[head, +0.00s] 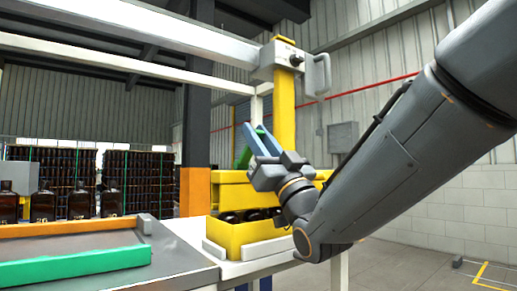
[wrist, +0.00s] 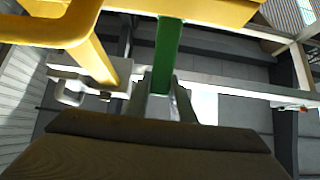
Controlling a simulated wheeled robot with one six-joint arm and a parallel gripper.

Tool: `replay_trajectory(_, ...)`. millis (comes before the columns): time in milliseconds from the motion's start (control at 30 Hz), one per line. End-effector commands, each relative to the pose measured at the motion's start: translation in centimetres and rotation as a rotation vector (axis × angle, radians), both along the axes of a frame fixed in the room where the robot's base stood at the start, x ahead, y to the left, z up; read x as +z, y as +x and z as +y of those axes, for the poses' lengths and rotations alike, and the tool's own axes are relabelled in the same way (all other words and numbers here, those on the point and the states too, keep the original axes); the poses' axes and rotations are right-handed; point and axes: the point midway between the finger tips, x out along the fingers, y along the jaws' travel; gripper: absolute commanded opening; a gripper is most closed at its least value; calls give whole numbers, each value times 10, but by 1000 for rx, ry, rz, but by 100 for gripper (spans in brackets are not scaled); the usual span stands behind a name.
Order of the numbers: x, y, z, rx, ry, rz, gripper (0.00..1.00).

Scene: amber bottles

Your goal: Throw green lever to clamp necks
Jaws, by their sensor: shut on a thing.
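The green lever (head: 243,158) shows in the head view as a short strip beside the blue fingers of my gripper (head: 258,138). In the wrist view the lever (wrist: 167,50) runs down from the yellow frame (wrist: 200,10) to between the fingertips of my gripper (wrist: 162,98), which is shut on it. Dark bottles (head: 250,215) sit in the yellow crate (head: 250,238) below my wrist. Their necks and the clamp are mostly hidden by the crate, the yellow frame and my arm.
A yellow post (head: 285,105) with a grey head (head: 280,60) and handle (head: 321,76) rises behind my gripper. Several amber bottles (head: 80,203) stand at left, behind a tray with a green edge (head: 75,267). Open floor lies at lower right.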

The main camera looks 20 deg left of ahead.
Motion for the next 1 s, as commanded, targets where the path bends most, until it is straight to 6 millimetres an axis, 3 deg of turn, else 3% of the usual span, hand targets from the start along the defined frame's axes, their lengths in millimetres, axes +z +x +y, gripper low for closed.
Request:
replay_trajectory(700, -3, -1, -2, 1, 27, -19, 0)
replay_trajectory(733, -3, -1, -2, 1, 27, -19, 27)
replay_trajectory(800, -3, -1, -2, 1, 27, -19, 39)
replay_trajectory(1000, -2, -1, -2, 0, 27, -20, 41)
